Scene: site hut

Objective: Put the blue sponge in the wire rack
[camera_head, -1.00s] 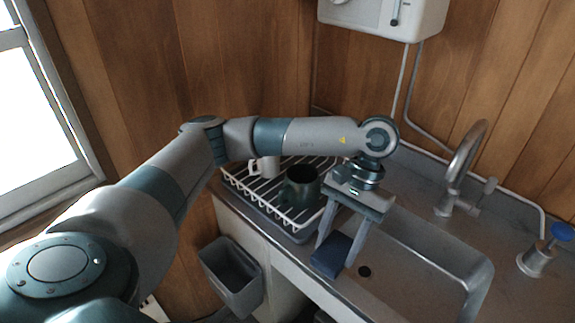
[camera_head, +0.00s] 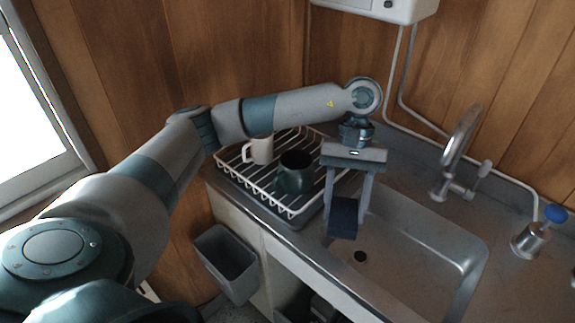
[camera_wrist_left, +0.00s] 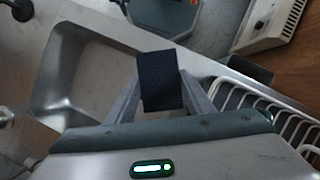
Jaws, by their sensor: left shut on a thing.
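My left gripper (camera_head: 345,205) is shut on the blue sponge (camera_head: 343,219) and holds it above the left edge of the sink, to the right of the rack. In the left wrist view the sponge (camera_wrist_left: 160,80) looks dark and sits between the fingers. The white wire rack (camera_head: 262,194) stands on the counter left of the sink. A dark green mug (camera_head: 294,174) and a white mug (camera_head: 260,150) stand in it. The rack's right part is partly hidden behind my gripper; its edge shows in the left wrist view (camera_wrist_left: 240,95). My right gripper is not in view.
The steel sink (camera_head: 420,245) lies right of the rack, with a tap (camera_head: 460,150) behind it. A blue-topped dispenser (camera_head: 541,232) stands at the far right. A grey bin (camera_head: 228,262) hangs below the counter's left end.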

